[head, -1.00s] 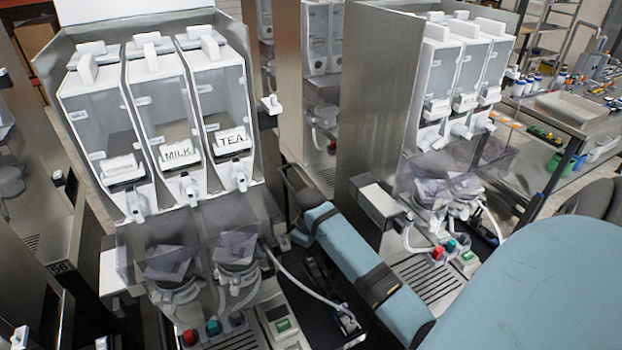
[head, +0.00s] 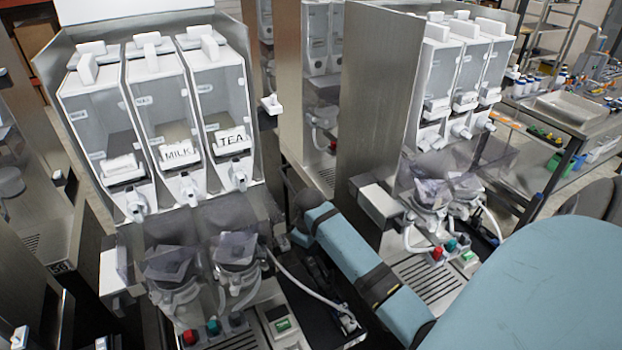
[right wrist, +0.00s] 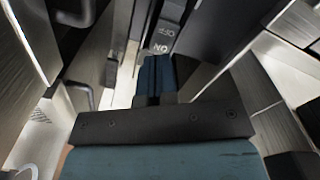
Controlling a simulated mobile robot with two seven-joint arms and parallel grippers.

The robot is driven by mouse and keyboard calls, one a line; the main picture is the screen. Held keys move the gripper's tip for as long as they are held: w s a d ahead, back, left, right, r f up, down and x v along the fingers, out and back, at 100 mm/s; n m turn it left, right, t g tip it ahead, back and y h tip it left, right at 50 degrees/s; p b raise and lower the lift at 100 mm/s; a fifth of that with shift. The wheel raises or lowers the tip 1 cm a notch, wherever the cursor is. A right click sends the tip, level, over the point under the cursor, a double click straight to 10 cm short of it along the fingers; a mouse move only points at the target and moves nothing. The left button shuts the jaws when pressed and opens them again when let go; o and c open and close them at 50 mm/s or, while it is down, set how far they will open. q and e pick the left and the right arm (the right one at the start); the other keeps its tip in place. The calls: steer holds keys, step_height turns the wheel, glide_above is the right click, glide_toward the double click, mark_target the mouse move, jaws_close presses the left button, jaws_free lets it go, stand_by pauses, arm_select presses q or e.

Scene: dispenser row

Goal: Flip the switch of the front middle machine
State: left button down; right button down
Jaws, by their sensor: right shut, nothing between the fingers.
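The machine with the MILK and TEA canisters (head: 178,125) stands at the front in the head view. My right arm reaches along its right side, and the gripper end is hidden there. In the right wrist view, a dark switch panel (right wrist: 168,27) with OFF and ON lettering is on a dark surface. My right gripper (right wrist: 156,64) is shut and empty, with its blue fingertips right at the ON end of that panel. I cannot tell whether they touch it, or which way the switch is set. My left gripper is not in view.
A second machine (head: 383,95) stands to the right, leaving a narrow gap where my right arm lies. Another machine (head: 30,200) is close on the left. A white hose (head: 305,288) runs beside the front machine's base. A cluttered table (head: 570,115) is at the far right.

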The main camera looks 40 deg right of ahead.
mark_target(309, 258)
steer(key=shift+f, duration=0.35)
steer(key=shift+f, duration=0.3)
steer(key=shift+f, duration=0.7)
stand_by(0.4)
steer(key=shift+r, duration=0.15)
steer(key=shift+r, duration=3.4)
